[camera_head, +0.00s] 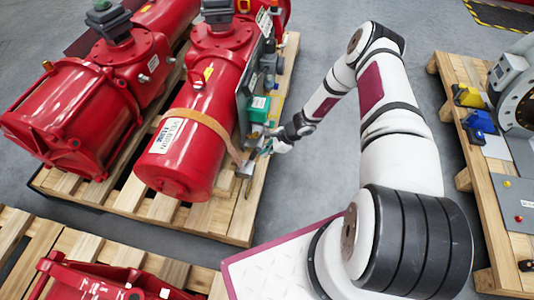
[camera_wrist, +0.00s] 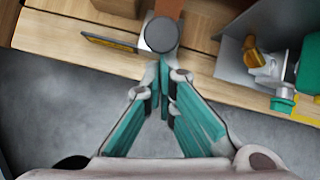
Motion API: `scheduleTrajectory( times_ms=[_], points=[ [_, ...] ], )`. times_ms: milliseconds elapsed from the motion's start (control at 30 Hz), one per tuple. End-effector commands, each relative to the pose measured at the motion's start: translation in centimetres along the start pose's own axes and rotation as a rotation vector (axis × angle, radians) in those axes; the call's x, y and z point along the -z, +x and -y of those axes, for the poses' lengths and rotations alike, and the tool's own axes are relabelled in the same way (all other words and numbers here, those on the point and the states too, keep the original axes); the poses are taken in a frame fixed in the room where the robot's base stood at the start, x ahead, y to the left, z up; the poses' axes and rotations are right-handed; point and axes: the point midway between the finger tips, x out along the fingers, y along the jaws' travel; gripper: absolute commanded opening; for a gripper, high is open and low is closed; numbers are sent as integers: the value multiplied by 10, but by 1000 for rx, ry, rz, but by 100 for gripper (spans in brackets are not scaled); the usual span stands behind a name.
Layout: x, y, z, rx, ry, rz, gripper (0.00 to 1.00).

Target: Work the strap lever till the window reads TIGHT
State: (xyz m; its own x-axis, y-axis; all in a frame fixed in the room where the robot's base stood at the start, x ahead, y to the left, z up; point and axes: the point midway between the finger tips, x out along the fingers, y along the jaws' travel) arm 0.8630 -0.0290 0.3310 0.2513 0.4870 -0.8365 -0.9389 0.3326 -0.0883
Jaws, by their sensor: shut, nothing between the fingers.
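A brown strap (camera_head: 205,122) runs around the near end of a red cylinder (camera_head: 195,165) on a pallet. In the wrist view the strap (camera_wrist: 168,8) runs up from a dark grey round knob (camera_wrist: 162,36) on a pale metal piece, which looks like the strap lever's end. My gripper (camera_wrist: 164,88) is shut and empty, its green-padded fingertips just short of the knob; contact cannot be told. In the head view my gripper (camera_head: 272,148) is beside the cylinder's right side, low near the strap's end. A white label (camera_head: 169,136) sits on the cylinder; its print is too small to read surely.
A green box (camera_head: 259,108) and metal brackets stand close behind my gripper; the green part (camera_wrist: 308,65) and a yellow handle (camera_wrist: 253,50) show at right in the wrist view. The wooden pallet (camera_head: 225,222) lies below.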

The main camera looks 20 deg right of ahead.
Motion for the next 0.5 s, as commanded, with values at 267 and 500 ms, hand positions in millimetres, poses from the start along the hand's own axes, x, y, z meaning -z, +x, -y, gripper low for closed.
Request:
scheduleTrajectory(
  times_ms=[267,500],
  points=[
    [-4,0,0,-8,1,-26,0],
    [-10,0,2,-18,2,-56,0]
  ],
)
